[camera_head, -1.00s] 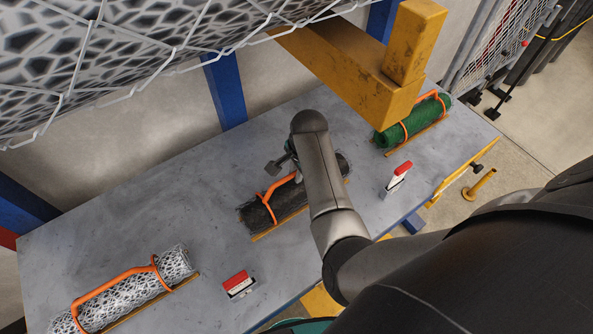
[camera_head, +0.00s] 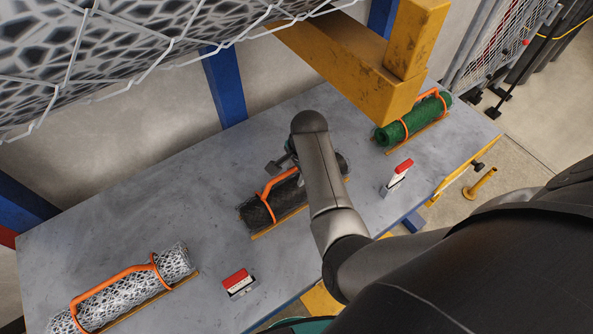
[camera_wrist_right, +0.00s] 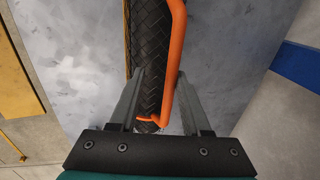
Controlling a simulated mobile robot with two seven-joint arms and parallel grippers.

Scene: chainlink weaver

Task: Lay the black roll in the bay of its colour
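The black roll (camera_head: 258,211), a dark woven cylinder with an orange handle (camera_head: 277,184), lies on the grey table beside a thin yellow strip. My right gripper (camera_wrist_right: 160,82) is over it, pointing down. In the right wrist view, its two fingers stand apart, with the black roll (camera_wrist_right: 150,50) and orange handle (camera_wrist_right: 176,60) between them. I cannot tell whether a finger touches either. No bay of a matching colour can be made out. My left gripper is not in view.
A white mesh roll (camera_head: 152,280) lies at the table's near left and a green roll (camera_head: 413,119) at the far right, both with orange handles. Red-topped blocks (camera_head: 238,282) stand near the front edge. A yellow beam (camera_head: 345,65) and large white mesh (camera_head: 110,50) overhang the table.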

